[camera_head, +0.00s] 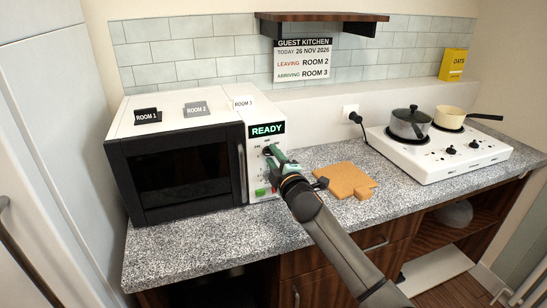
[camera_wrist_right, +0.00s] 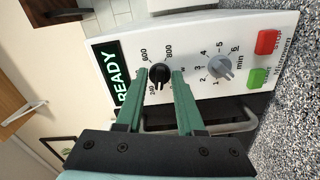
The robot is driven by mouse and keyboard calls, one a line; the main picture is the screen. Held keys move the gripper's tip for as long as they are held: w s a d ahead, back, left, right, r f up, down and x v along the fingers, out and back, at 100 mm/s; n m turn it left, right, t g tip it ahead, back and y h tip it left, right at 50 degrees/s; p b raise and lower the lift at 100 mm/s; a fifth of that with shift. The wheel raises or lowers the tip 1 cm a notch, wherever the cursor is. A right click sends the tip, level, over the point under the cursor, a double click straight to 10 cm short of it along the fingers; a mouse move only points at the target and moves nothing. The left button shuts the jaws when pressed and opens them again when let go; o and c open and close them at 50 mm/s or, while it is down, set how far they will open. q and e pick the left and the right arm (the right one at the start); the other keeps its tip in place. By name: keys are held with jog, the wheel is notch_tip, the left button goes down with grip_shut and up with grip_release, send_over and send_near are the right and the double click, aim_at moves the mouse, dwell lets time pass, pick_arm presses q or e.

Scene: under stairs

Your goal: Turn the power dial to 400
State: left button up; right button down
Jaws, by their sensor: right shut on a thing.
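The microwave (camera_head: 180,165) stands at the left of the counter with its door shut. Its green display (camera_head: 267,129) reads READY. The black power dial (camera_wrist_right: 158,74) is on the white control panel, with marks 240, 600 and 800 legible around it. I cannot make out the 400 mark or exactly where the dial points. A grey minute dial (camera_wrist_right: 220,67) sits beside it. My right gripper (camera_wrist_right: 164,73) has its two green fingers on either side of the power dial and is shut on it; it also shows in the head view (camera_head: 272,152). My left gripper is not in view.
Red (camera_wrist_right: 267,42) and green (camera_wrist_right: 258,77) buttons are on the panel. Room cards stand on the microwave. A cutting board (camera_head: 345,180) lies to the right. A hob (camera_head: 440,150) with a grey pot (camera_head: 409,124) and a cream pan (camera_head: 449,117) is farther right.

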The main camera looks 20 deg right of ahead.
jog(key=m, duration=0.3)
jog(key=shift+f+m, duration=0.1)
jog(key=shift+m, duration=0.3)
jog(key=shift+a+f+m+p, duration=0.1)
jog(key=shift+m+p, duration=0.2)
jog(key=shift+m, duration=2.45)
jog(key=shift+a+m+p, duration=0.1)
jog(key=shift+m+p, duration=0.15)
jog(key=shift+m, duration=2.5)
jog(key=c, duration=0.9)
grip_release()
jog(key=shift+s, duration=0.15)
